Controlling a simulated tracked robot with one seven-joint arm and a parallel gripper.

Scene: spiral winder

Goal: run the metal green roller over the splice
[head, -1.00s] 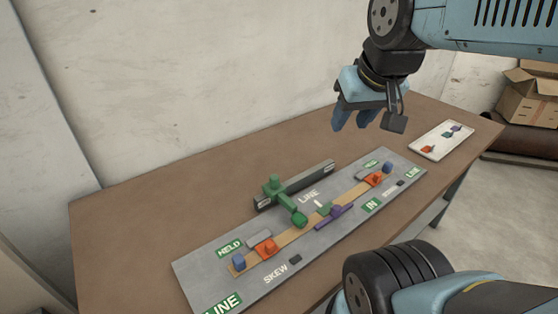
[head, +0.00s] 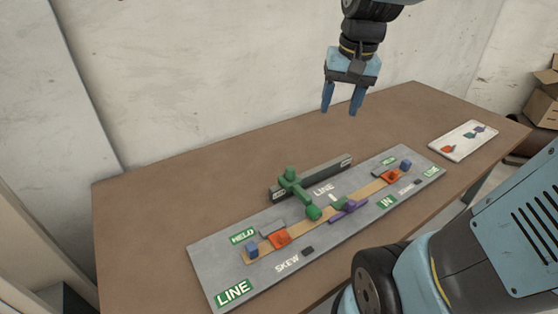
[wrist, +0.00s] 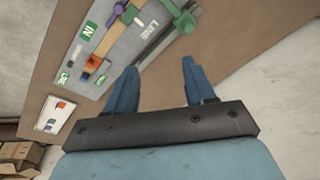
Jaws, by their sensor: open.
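In the wrist view the green roller (wrist: 184,18) is at the top edge, partly cut off. The tan strip (head: 265,246) runs along the grey board (head: 215,262). A small green piece (head: 339,204) and a purple piece (head: 348,209) sit at the strip's middle; I cannot make out the splice itself. My gripper (head: 342,112) is open and empty, in the air behind and above the board, apart from the roller.
A dark bar (head: 330,172) stands along the board's back edge. Orange pieces (head: 281,238) and blue blocks (head: 252,250) sit near the strip's ends. A white tray (head: 462,142) with small parts lies at the right. The brown table (head: 150,215) is clear at left and back.

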